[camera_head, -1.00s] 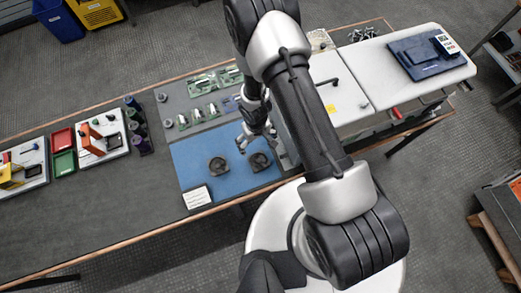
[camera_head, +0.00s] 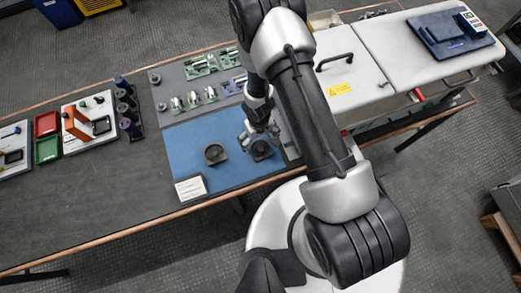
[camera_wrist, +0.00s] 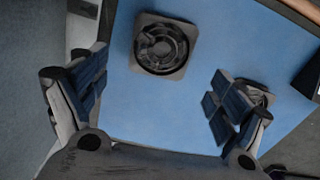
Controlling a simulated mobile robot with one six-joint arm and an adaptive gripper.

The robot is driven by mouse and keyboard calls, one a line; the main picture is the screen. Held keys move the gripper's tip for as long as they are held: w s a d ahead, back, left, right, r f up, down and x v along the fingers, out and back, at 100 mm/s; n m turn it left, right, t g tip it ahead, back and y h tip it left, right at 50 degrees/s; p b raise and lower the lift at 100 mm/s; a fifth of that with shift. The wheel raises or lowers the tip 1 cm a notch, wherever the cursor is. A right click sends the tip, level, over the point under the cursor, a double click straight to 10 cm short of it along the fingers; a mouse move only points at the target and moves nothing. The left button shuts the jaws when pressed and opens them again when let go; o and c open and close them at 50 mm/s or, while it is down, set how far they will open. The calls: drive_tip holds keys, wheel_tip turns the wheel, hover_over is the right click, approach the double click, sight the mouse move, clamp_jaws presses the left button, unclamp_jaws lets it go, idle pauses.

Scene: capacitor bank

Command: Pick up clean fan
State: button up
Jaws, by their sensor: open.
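Two dark square-framed fans lie on the blue mat (camera_head: 190,140): a left fan (camera_head: 215,154) and a right fan (camera_head: 262,150). My gripper (camera_head: 251,138) is open and empty at the upper side of the right fan, partly covering it. In the wrist view, my open fingers (camera_wrist: 157,80) stand wide apart over the mat. One fan (camera_wrist: 162,46) lies beyond the gap between them, apart from both. Another fan (camera_wrist: 262,90) is partly hidden behind the right finger. I cannot tell which fan is clean.
A white card (camera_head: 191,188) lies at the mat's front left corner. Several green boards and silver cylindrical parts (camera_head: 193,99) are behind the mat. A white cabinet (camera_head: 350,65) stands to the right. Red (camera_head: 46,123) and green (camera_head: 47,148) trays are at the left.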

sight(260, 149)
drive_tip(key=shift+s+d+f+b, duration=0.1)
drive_tip(key=shift+s+f+b, duration=0.15)
drive_tip(key=shift+f+b, duration=1.05)
drive_tip(key=shift+s+d+f+b, duration=0.1)
drive_tip(key=shift+s+f+b, duration=0.35)
drive_tip(key=shift+b, duration=1.4)
wheel_tip(260, 149, down, 2)
drive_tip(key=shift+w+f+b, duration=0.1)
drive_tip(key=shift+w+b, duration=0.05)
drive_tip(key=shift+b, duration=0.95)
drive_tip(key=c, duration=1.2)
wheel_tip(260, 149, up, 20)
drive_tip(key=p, duration=2)
